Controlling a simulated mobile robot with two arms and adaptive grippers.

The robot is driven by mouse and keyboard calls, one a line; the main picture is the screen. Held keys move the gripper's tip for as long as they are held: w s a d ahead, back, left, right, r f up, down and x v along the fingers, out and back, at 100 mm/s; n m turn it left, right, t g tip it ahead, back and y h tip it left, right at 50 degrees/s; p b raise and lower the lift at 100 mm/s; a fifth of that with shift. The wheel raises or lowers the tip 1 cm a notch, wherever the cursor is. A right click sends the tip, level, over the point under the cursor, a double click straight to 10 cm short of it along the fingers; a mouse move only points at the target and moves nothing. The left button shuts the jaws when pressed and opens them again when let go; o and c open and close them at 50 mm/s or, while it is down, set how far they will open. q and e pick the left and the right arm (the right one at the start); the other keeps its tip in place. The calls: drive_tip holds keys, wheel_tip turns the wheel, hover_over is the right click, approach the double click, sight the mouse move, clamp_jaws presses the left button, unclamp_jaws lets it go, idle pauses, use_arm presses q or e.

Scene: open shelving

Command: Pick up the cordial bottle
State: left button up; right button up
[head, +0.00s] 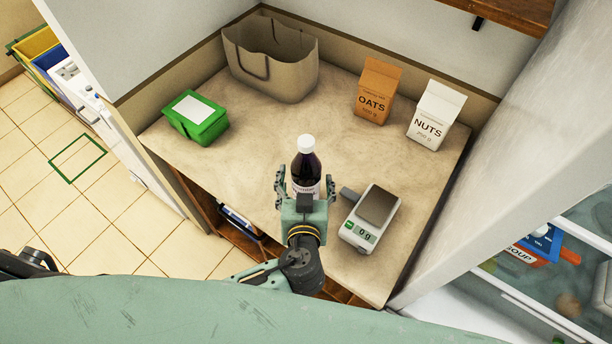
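The cordial bottle (306,166) stands upright on the worktop, dark with a white cap and a pale label. My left gripper (305,182) is at its near side, with one finger to the left of the bottle and one to the right. The fingers are open, and gaps show between them and the bottle. The gripper's palm hides the bottle's lower part, so I cannot tell whether the palm touches it. My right gripper is not in view.
A kitchen scale (378,207) reading 0 g stands close to the right of the gripper. An oats carton (376,91), a nuts carton (436,115), a beige bag (270,60) and a green tub (195,118) stand further back. The worktop (250,135) is clear left of the bottle.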

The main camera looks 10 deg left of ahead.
use_arm(q)
drive_tip(key=shift+c, duration=0.4)
clamp_jaws()
drive_tip(key=shift+w+r, duration=0.1)
idle(0.4)
